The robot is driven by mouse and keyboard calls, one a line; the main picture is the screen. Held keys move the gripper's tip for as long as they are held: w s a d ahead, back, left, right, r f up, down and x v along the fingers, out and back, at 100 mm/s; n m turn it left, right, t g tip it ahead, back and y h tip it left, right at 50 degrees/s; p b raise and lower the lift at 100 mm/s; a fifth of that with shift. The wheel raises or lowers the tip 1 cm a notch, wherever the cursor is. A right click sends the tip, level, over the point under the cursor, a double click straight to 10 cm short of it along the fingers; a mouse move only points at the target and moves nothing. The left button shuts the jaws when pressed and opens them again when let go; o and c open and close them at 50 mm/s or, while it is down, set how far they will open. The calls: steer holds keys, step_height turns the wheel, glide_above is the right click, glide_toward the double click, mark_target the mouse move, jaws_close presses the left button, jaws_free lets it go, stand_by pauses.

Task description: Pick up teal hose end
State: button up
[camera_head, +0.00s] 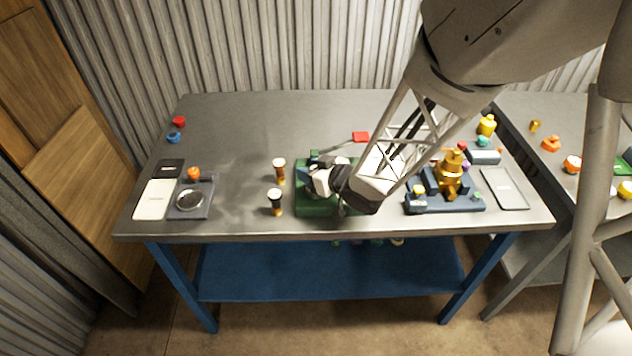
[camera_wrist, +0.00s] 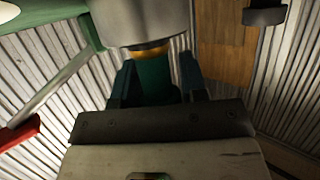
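A dark teal cylindrical piece, which looks like the teal hose end (camera_wrist: 155,78), stands between the two dark fingers of my gripper (camera_wrist: 157,82) in the wrist view. A yellow ring (camera_wrist: 149,50) and a pale grey cylinder (camera_wrist: 140,20) are just beyond it. The fingers are on both sides of the teal piece; whether both press on it I cannot tell. In the head view my gripper (camera_head: 322,177) is over the green unit (camera_head: 318,205) at the table's middle and points left. My wrist hides the teal piece there.
Two amber-and-black fittings (camera_head: 279,170) (camera_head: 275,203) stand just left of the green unit. A navy stand with a yellow fitting (camera_head: 452,180) is to the right. A red piece (camera_head: 361,137) lies behind.

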mark_target(312, 167)
steer(key=c, duration=0.6)
steer(key=shift+c, duration=0.2)
steer(key=shift+r, duration=0.15)
steer(key=shift+r, duration=0.85)
steer(key=shift+s+d+r, duration=0.1)
steer(key=shift+s+r, duration=0.2)
steer(key=shift+r, duration=0.55)
steer(key=s+d+r, duration=0.1)
steer(key=s+d, duration=0.3)
steer(key=s, duration=1)
steer(key=shift+s+d+r, duration=0.15)
steer(key=shift+s, duration=0.25)
steer(key=shift+w, duration=0.15)
